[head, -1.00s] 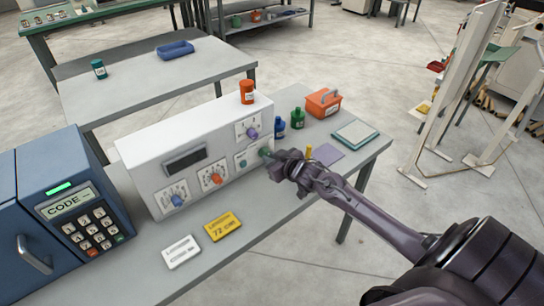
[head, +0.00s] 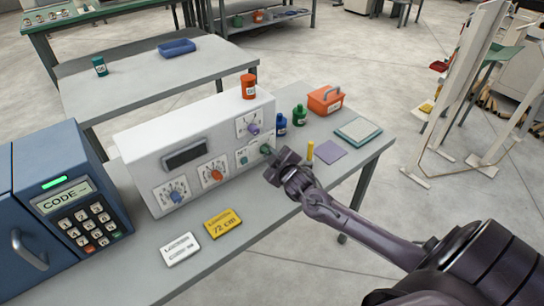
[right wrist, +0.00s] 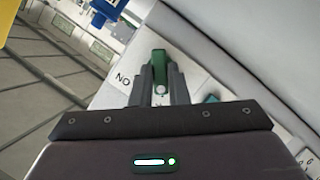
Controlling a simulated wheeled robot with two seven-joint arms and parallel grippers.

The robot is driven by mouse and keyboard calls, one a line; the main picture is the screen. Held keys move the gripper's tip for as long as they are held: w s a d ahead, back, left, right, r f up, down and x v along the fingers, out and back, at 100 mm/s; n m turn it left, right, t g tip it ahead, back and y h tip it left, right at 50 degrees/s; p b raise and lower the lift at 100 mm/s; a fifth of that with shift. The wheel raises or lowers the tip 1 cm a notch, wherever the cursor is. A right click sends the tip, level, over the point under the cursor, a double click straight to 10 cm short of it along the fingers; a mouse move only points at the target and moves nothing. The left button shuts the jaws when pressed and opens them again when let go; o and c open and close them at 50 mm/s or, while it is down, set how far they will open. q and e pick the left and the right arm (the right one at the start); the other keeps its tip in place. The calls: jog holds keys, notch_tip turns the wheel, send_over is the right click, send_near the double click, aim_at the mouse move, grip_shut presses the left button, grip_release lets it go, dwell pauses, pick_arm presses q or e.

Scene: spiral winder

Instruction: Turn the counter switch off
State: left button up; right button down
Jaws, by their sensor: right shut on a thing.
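A white control box (head: 140,145) stands on the grey bench, with several knobs and dials on its sloped front. A green switch knob (head: 265,149) sits at the right end of its lower row. My right gripper (head: 276,162) is at this knob. In the right wrist view, my right gripper (right wrist: 160,85) is shut on the green knob (right wrist: 158,60), which stands up between the fingers. Part of a printed label reading "NO" (right wrist: 123,79) shows beside it. A teal knob (head: 243,160) sits just left of the green one. My left gripper is not in view.
A blue keypad unit (head: 65,145) stands left of the box. A white card (head: 180,250) and a yellow card (head: 223,223) lie in front. Blue (head: 281,124) and green (head: 300,114) bottles, an orange container (head: 325,100) and a yellow cylinder (head: 310,150) stand to the right.

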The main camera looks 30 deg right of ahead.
dwell(0.3)
jog(key=c, duration=1.4)
grip_release()
jog(key=v, duration=0.6)
jog(key=shift+s+b, duration=0.25)
jog(key=shift+b, duration=0.15)
jog(key=shift+s+a+r, duration=0.2)
jog(key=shift+s+r, duration=0.1)
jog(key=shift+s, duration=0.35)
